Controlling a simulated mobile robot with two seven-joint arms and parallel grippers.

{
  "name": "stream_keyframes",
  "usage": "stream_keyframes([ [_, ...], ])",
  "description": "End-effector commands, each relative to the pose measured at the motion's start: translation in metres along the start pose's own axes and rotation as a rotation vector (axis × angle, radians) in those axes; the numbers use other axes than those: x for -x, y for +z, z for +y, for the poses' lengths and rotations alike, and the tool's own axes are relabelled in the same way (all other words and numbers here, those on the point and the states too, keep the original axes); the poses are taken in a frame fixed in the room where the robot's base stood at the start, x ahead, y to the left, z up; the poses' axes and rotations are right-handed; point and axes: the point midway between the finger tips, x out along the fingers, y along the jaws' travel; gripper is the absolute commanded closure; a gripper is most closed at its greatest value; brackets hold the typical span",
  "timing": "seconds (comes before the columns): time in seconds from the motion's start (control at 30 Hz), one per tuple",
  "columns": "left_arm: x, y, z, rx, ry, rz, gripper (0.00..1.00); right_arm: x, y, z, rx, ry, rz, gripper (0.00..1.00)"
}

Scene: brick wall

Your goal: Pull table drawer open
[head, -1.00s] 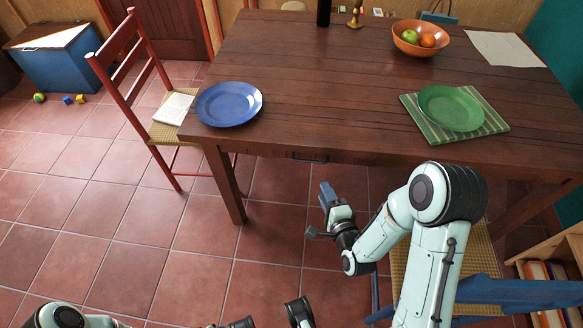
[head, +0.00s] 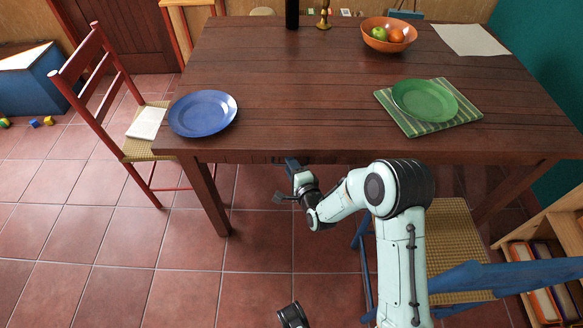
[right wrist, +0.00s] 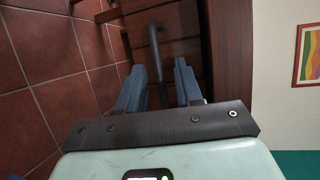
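The wooden table (head: 300,95) has a drawer under its near edge. Its dark bar handle shows in the right wrist view (right wrist: 154,45), beside the brown drawer front (right wrist: 182,32). My right gripper (head: 284,182) is just below and in front of the table edge in the head view. Its blue fingers are apart in the right wrist view (right wrist: 160,84), with the handle seen in the gap between them. Contact with the handle cannot be made out. The drawer looks closed, partly hidden by the tabletop.
A blue plate (head: 203,113), a green plate (head: 424,100) on a striped mat and a fruit bowl (head: 373,40) stand on the table. A red chair (head: 110,100) is at left, a blue chair (head: 450,240) at right beside my arm.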

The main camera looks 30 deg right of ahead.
Motion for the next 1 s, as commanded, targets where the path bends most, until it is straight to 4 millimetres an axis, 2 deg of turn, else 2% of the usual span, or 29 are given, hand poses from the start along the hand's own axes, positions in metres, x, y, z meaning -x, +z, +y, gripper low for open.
stream_keyframes([
  [0.17,0.0002,-0.0004,0.0,0.0,0.0,0.001,0.57,0.0001,0.0,0.0001,0.0,0.001,0.0,0.65],
  [0.2,0.0002,-0.0004,0.0001,0.0,0.0,0.001,0.57,0.0001,-0.0001,0.0001,0.0,0.0,0.0,0.71],
  [0.3,0.0002,-0.0004,0.0001,0.0,0.0,0.001,0.57,0.0002,-0.0001,0.0001,0.0,0.0,0.0,1.0],
  [1.0,0.0002,-0.0002,0.0001,0.0,0.0,0.0,0.57,0.0005,-0.0003,0.0002,0.0,0.0,0.001,1.0],
])
